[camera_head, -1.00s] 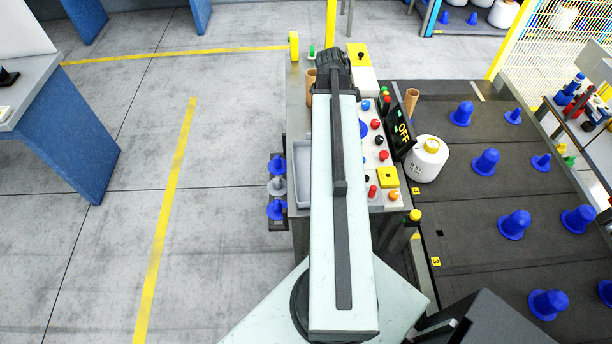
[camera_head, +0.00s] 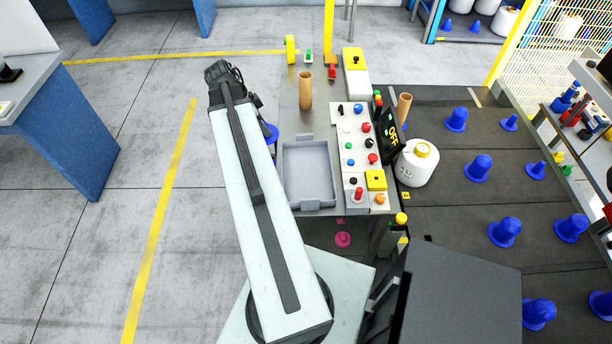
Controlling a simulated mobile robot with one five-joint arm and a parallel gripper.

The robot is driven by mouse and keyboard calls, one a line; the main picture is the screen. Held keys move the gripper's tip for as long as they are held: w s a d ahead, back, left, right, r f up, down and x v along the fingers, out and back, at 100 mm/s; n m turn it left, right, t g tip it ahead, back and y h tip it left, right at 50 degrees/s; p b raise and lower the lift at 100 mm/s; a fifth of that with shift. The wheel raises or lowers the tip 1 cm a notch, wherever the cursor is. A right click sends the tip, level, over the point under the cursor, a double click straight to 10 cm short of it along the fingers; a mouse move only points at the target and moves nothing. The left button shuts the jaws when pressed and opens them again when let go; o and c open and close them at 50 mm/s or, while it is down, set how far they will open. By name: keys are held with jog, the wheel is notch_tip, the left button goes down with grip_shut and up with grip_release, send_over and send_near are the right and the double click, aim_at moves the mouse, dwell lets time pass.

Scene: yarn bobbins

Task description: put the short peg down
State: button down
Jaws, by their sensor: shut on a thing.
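A blue peg (camera_head: 271,132), which I take to be the short peg, shows only as a sliver at the right side of my arm, left of the workbench. My arm hides the rest of it. My gripper (camera_head: 259,108) is mostly hidden by the arm; dark parts of it show just above the peg. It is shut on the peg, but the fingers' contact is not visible. A magenta disc (camera_head: 343,240) lies low in front of the workbench (camera_head: 325,207), with a small magenta mark above it.
On the workbench are an empty grey tray (camera_head: 309,174), a brown tube (camera_head: 305,91) and a button panel (camera_head: 350,150). Right of it, a white bobbin (camera_head: 417,165) and several blue pegs (camera_head: 478,167) stand on a dark surface. Open floor lies left of my arm.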

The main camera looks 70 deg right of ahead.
jog(key=s+d+f+m+b, duration=0.3)
jog(key=s+d+f+b, duration=0.2)
jog(key=s+f+b, duration=0.4)
jog(key=m+g+y+b, duration=0.1)
jog(key=b, duration=0.1)
send_over(307, 175)
notch_tip(307, 175, down, 4)
jog(key=r, duration=0.1)
notch_tip(307, 175, down, 11)
jog(key=b, duration=1)
jog(key=shift+a+r, duration=0.1)
jog(key=shift+r, duration=0.25)
jog(key=shift+f, duration=0.15)
jog(key=c, duration=1)
grip_release()
